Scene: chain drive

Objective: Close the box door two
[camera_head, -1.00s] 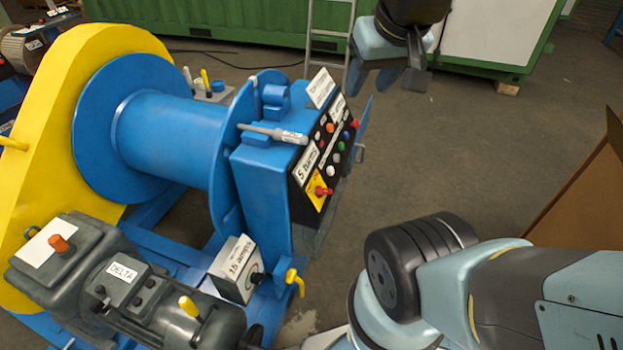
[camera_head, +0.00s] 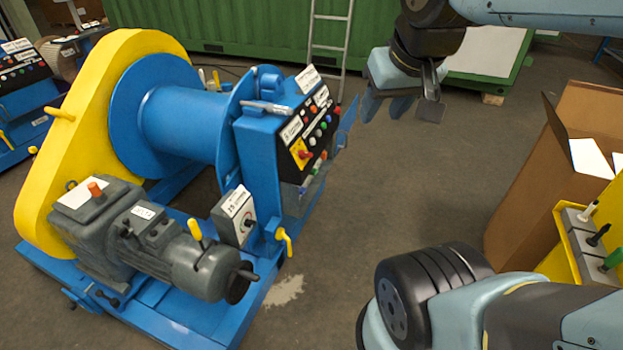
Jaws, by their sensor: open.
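The blue control box (camera_head: 262,148) stands at the right end of the blue drum, its sloping black panel carrying several coloured buttons. A thin blue door (camera_head: 347,122) juts out from the box's right side and appears open. Its hinge and the inside of the box cannot be made out. My gripper (camera_head: 386,108) hangs at the upper right with its fingers pointing down, open and empty. In the picture it is just right of the door, with a small gap between them; the distance in depth is unclear.
A yellow guard (camera_head: 85,120) and grey motor (camera_head: 130,235) are on the machine's left and front. A ladder (camera_head: 329,45) leans at the green container (camera_head: 210,25). A cardboard box (camera_head: 545,170) and yellow tool rack (camera_head: 565,245) stand right. Floor between is clear.

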